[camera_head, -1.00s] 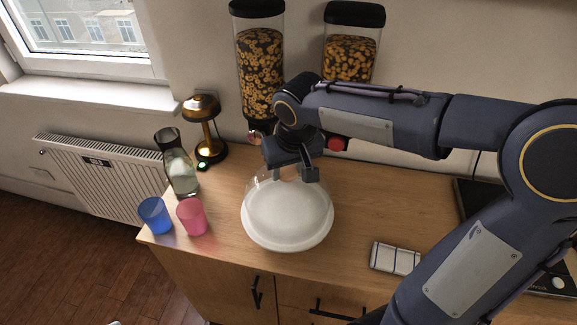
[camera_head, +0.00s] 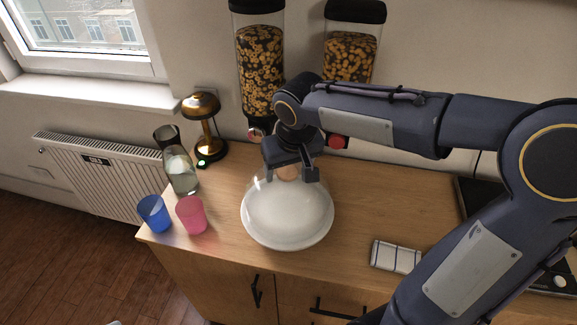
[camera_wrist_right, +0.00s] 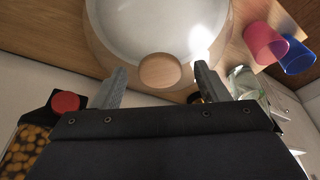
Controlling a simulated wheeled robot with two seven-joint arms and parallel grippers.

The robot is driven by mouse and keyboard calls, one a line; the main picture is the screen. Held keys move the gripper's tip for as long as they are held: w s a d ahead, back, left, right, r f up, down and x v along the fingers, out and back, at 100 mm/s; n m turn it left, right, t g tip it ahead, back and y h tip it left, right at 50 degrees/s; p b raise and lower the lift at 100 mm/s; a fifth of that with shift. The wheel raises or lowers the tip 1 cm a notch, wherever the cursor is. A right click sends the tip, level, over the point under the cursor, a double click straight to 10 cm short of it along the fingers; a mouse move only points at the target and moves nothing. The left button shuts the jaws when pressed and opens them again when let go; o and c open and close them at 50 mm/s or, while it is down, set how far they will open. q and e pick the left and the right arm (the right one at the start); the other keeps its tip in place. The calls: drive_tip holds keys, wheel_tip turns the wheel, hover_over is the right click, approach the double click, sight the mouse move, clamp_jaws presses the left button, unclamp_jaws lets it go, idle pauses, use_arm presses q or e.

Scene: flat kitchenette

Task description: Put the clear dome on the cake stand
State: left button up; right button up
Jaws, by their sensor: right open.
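The white round cake stand (camera_head: 290,244) stands on the wooden counter in the head view. The clear dome (camera_head: 262,186) is over it, faint to see, and looks level and centred on the plate. Its round wooden knob (camera_wrist_right: 160,71) shows in the right wrist view. My right gripper (camera_head: 290,173) is above the dome, pointing down. In the right wrist view its fingers (camera_wrist_right: 161,80) are spread either side of the knob, with gaps visible. Whether the dome's lower edge touches the plate all round is hard to tell. My left gripper is not in view.
A blue cup (camera_head: 154,215), a pink cup (camera_head: 191,215) and a glass carafe (camera_head: 181,172) stand left of the stand. A brass lamp (camera_head: 205,128) and two cereal dispensers (camera_head: 260,65) are behind.

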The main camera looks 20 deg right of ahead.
drive_tip(key=v, duration=0.8)
drive_tip(key=s+f+t+y, duration=0.1)
drive_tip(key=s+f+y, duration=0.1)
drive_tip(key=s+f, duration=0.3)
drive_tip(key=s+f+m+t+y, duration=0.1)
drive_tip(key=s+f, duration=0.4)
drive_tip(key=s, duration=0.7)
drive_tip(key=shift+y, duration=0.5)
